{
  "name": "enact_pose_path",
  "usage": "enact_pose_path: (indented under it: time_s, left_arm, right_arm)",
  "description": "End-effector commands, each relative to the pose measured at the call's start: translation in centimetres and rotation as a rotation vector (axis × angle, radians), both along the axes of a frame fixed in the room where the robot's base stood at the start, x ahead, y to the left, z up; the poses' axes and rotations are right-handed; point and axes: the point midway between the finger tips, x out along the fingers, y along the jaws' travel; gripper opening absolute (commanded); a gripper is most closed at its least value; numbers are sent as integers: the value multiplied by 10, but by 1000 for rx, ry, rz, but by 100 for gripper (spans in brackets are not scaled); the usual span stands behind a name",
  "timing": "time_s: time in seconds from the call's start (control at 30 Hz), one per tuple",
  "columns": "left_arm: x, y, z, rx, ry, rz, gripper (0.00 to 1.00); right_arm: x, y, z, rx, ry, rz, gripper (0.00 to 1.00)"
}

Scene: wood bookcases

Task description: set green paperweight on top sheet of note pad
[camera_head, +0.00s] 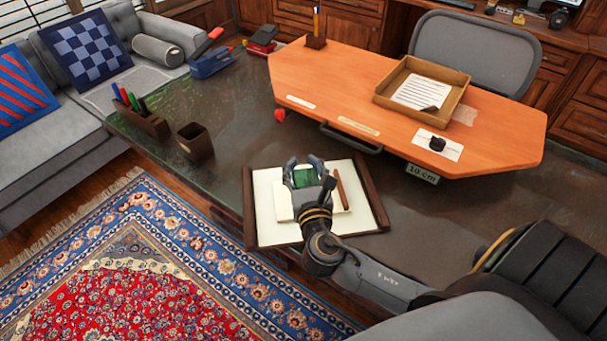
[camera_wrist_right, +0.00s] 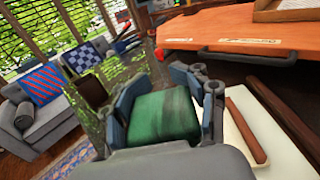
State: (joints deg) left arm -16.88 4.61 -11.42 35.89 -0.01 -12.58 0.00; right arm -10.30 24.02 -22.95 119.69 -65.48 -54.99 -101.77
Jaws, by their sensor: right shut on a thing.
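The green paperweight (camera_wrist_right: 163,118) is a green block between the two fingers of my right gripper (camera_head: 306,172), which is shut on it. It also shows between the fingers in the head view (camera_head: 303,179). The gripper is over the cream note pad (camera_head: 283,203), which lies on a white blotter (camera_head: 268,228) with dark wooden side strips. Whether the paperweight touches the pad or is held above it, I cannot tell. A brown pen-like stick (camera_head: 341,188) lies at the pad's right side. My left gripper is not in view.
An orange raised board (camera_head: 330,92) stands behind the blotter, with a tray (camera_head: 449,113) of papers on it. A pen holder (camera_head: 146,121) and an empty dark cup (camera_head: 195,143) stand to the left. The dark desk is clear right of the blotter.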

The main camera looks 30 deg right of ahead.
Motion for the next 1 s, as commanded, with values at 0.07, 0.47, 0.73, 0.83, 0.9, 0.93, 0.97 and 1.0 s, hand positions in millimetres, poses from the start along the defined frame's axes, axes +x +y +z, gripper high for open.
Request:
enact_pose_path:
  time_s: [0.07, 0.47, 0.73, 0.83, 0.9, 0.93, 0.97, 1.0]
  left_arm:
    - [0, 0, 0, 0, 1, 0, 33]
    - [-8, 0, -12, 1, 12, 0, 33]
    - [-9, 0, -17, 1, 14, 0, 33]
    - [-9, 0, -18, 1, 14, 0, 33]
    - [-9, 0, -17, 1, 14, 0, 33]
    - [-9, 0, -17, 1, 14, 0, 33]
    - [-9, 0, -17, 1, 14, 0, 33]
    - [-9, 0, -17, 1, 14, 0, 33]
  right_arm:
    - [17, -12, -6, -5, -4, -2, 0]
    - [50, -33, -59, -2, -3, 1, 0]
    - [55, -36, -92, -2, -1, 2, 0]
    - [55, -36, -96, -1, -3, 2, 0]
    - [55, -36, -96, 0, -3, 2, 0]
    - [55, -35, -96, -1, -4, 2, 0]
    - [55, -35, -96, -1, -4, 2, 0]
    - [55, -35, -96, 0, -3, 2, 0]
